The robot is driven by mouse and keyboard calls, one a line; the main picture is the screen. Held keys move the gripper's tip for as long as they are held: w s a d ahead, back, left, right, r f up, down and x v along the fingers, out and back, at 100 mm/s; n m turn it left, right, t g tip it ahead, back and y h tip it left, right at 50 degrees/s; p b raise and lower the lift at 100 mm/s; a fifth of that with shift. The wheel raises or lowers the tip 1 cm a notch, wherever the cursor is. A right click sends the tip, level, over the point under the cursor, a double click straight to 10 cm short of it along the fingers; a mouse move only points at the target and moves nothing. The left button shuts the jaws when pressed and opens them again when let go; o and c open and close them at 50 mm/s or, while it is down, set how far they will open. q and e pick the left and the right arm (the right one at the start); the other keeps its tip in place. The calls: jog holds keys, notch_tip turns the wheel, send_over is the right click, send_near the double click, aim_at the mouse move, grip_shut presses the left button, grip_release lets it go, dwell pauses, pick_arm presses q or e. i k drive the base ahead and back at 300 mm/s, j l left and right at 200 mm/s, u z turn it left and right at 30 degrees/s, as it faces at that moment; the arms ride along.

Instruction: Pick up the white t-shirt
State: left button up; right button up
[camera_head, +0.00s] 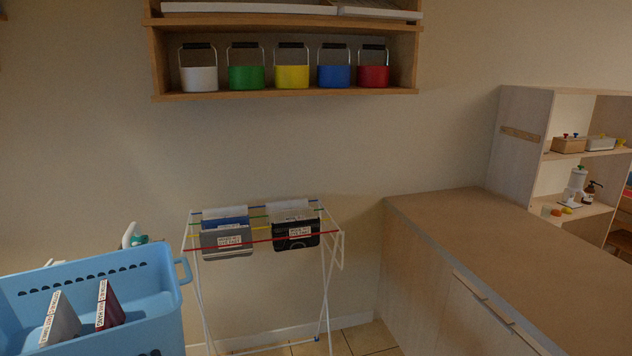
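A light blue laundry basket (150,290) stands at the lower left. In it a whitish folded piece (62,322) with a label stands upright, which may be the white t-shirt; its label is too small to read. A dark red labelled piece (109,306) stands beside it, to the right. A drying rack (325,290) right of the basket bears a grey labelled piece (226,240) and a black labelled piece (295,235), with white and blue cloth behind them. Neither of my grippers is in view.
A wooden counter (510,245) runs along the right, its top clear. A shelf unit (520,135) with small items stands behind it. A wall shelf (285,97) holds several coloured buckets. A white and green object (130,237) is partly hidden behind the basket.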

aim_at(63, 323)
jog(key=u, duration=1.45)
jog(key=i+l+u, duration=0.2)
jog(key=u, duration=0.2)
jog(key=i+l+u, duration=0.1)
jog(key=l+u, duration=0.3)
